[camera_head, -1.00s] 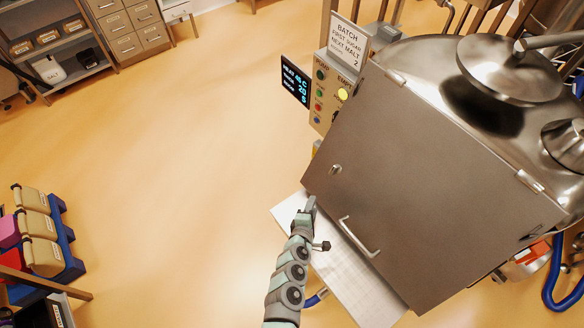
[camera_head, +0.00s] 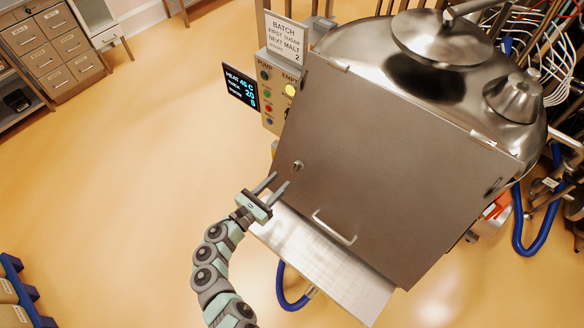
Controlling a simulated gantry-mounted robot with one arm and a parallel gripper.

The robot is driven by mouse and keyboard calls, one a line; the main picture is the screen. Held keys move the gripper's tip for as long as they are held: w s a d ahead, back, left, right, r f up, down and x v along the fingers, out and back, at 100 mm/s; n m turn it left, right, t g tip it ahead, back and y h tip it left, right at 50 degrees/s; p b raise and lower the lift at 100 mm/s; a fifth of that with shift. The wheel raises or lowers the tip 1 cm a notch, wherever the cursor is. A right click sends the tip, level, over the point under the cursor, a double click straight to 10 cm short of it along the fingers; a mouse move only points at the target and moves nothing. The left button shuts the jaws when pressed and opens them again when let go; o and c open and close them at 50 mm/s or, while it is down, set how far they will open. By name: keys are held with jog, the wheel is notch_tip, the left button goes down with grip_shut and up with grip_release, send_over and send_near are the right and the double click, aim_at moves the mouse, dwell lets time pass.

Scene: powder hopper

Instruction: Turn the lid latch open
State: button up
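The hopper's flat grey metal lid (camera_head: 390,165) is closed and tilted toward me. The lid latch (camera_head: 298,166) is a small metal knob near the lid's left edge. A bar handle (camera_head: 334,228) sits on the lid's lower edge. My gripper (camera_head: 281,180) is open, its two fingers spread and pointing up and right. The fingertips are just below and left of the latch, and nothing is between them. I cannot tell whether they touch the lid.
A control panel (camera_head: 273,97) with coloured buttons, a dark display (camera_head: 240,87) and a batch sign (camera_head: 286,36) stand behind the lid's upper left. A pale perforated shelf (camera_head: 325,275) lies under the lid's lower edge.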

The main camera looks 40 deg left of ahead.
aim_at(294, 167)
jog(key=w, duration=0.7)
jog(key=shift+w+a+b, duration=0.3)
jog(key=shift+b, duration=0.05)
jog(key=shift+c, duration=0.5)
grip_shut()
